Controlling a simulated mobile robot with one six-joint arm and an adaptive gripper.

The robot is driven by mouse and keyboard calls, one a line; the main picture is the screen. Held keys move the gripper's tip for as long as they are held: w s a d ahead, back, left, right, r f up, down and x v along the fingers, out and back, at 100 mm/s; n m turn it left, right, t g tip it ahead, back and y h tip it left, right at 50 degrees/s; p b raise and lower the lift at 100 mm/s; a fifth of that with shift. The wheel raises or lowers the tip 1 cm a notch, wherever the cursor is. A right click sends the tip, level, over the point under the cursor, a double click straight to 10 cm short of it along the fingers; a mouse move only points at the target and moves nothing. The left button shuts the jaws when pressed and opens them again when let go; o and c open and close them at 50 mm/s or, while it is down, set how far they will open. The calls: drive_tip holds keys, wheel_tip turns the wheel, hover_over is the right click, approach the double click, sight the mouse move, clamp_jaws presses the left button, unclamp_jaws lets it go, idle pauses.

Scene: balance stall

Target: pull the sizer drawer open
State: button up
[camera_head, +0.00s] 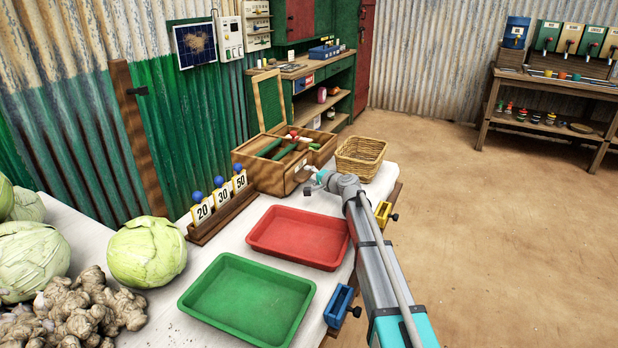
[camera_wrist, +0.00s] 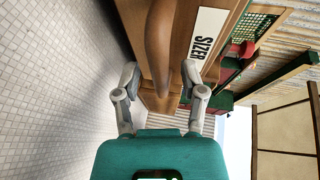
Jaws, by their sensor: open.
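The wooden sizer box (camera_head: 262,178) stands at the far end of the white table, with red and green items in its top. In the wrist view its front carries a white SIZER label (camera_wrist: 207,34) and a curved brown handle (camera_wrist: 158,45). My gripper (camera_wrist: 160,76) is open, with one finger on each side of the handle; I cannot tell whether either touches it. In the head view my gripper (camera_head: 313,184) is small at the box's right face. Whether the drawer is fully shut is not clear.
A wicker basket (camera_head: 360,157) stands right behind my gripper. A red tray (camera_head: 300,238) and a green tray (camera_head: 247,300) lie nearer. A numbered rack (camera_head: 222,207) is left of them. The open floor (camera_head: 480,230) is clear to the right.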

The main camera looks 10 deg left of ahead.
drive_tip(key=shift+w+a, duration=0.1)
drive_tip(key=shift+a, duration=0.05)
clamp_jaws()
idle(0.4)
